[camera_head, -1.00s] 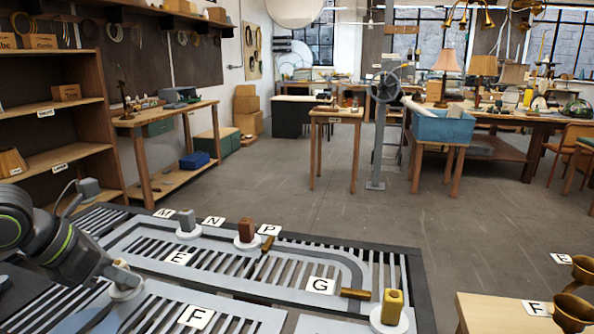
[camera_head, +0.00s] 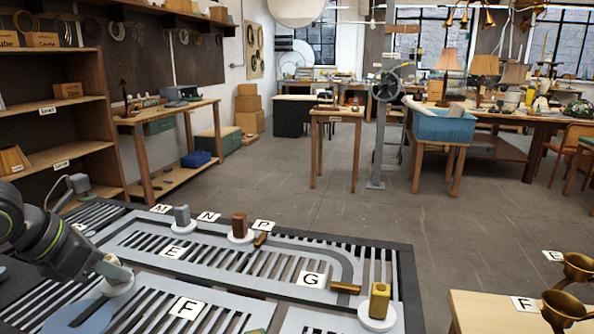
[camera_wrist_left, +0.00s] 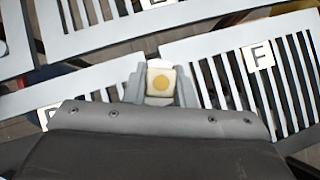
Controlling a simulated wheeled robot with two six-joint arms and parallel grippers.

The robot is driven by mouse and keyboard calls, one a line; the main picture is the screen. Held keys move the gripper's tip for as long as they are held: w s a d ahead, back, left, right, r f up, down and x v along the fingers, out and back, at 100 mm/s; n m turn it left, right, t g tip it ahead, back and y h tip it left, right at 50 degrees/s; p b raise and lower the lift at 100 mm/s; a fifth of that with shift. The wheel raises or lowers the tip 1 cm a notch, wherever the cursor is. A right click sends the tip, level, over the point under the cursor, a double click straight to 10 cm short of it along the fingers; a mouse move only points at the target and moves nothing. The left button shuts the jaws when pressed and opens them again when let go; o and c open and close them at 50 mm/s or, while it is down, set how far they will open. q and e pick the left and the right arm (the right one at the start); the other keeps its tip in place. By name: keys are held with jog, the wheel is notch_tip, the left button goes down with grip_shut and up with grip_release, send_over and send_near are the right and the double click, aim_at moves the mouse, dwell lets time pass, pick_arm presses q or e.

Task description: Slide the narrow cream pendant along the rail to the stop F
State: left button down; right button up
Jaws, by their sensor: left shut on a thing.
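The narrow cream pendant (camera_head: 113,261) stands on a white round base at the left part of the slotted rail board (camera_head: 330,247). My left gripper (camera_head: 110,269) is shut on it. My right gripper is out of view.
A grey block (camera_head: 181,216), a brown block (camera_head: 239,226) and a yellow block (camera_head: 379,300) stand on round bases along the rail. Brass pegs (camera_head: 260,240) (camera_head: 346,288) lie by the P and G labels. Another F label (camera_head: 524,304) is on the side table with brass cups.

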pick_arm(q)
jog(key=shift+w+r+p, duration=0.1)
jog(key=shift+w+p, duration=0.25)
jog(key=shift+w, duration=0.3)
jog(key=shift+w+d, duration=0.4)
jog(key=shift+d, duration=0.05)
jog(key=shift+w+d, duration=0.1)
jog(key=shift+p, duration=0.3)
jog(key=shift+w, duration=0.1)
jog(key=shift+w+a, duration=0.25)
jog(key=shift+w, duration=0.55)
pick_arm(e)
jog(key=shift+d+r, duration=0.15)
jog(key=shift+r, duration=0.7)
pick_arm(q)
jog(key=shift+w, duration=0.15)
jog(key=shift+w+a, duration=0.1)
jog(key=shift+w, duration=0.15)
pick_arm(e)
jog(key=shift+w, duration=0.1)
